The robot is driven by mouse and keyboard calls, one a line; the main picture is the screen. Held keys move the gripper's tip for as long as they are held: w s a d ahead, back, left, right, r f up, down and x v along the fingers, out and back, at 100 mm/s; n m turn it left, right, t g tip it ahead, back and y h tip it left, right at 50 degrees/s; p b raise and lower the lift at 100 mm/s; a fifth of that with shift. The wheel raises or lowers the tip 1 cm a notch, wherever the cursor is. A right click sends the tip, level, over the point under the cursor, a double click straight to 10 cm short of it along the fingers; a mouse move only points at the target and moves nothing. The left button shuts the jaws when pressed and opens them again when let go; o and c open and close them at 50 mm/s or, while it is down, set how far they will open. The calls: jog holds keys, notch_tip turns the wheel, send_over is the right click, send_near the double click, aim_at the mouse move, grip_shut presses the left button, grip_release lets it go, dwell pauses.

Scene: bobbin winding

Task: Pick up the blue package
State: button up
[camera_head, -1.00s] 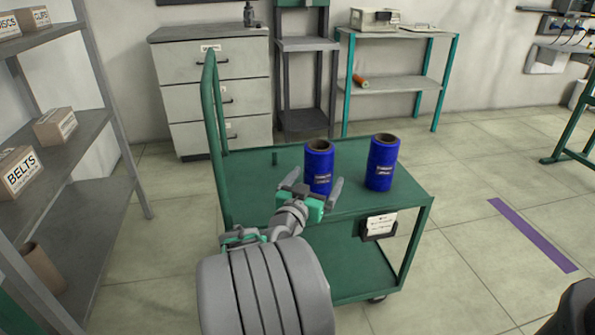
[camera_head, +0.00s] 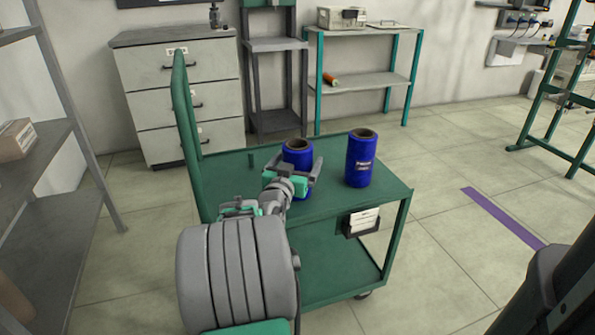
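Two blue wrapped rolls with brown cores stand upright on the green cart's top (camera_head: 335,203). The left blue roll (camera_head: 297,148) is partly hidden behind my gripper. The right blue roll (camera_head: 360,162) stands apart from it and is in clear view, with a small label on its side. My gripper (camera_head: 293,167) is at the left roll, with one finger on each side of it. The fingers look spread wide, and I see no clear sign of them pressing on the roll.
The cart has an upright handle (camera_head: 187,135) at left and a paper holder (camera_head: 361,222) on its front right. Grey shelving (camera_head: 85,175) stands at left. Drawers (camera_head: 180,95) and a teal-legged rack (camera_head: 365,85) line the back wall.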

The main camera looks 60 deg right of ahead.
jog(key=c, duration=1.5)
jog(key=shift+c, duration=0.2)
jog(key=shift+r, duration=0.1)
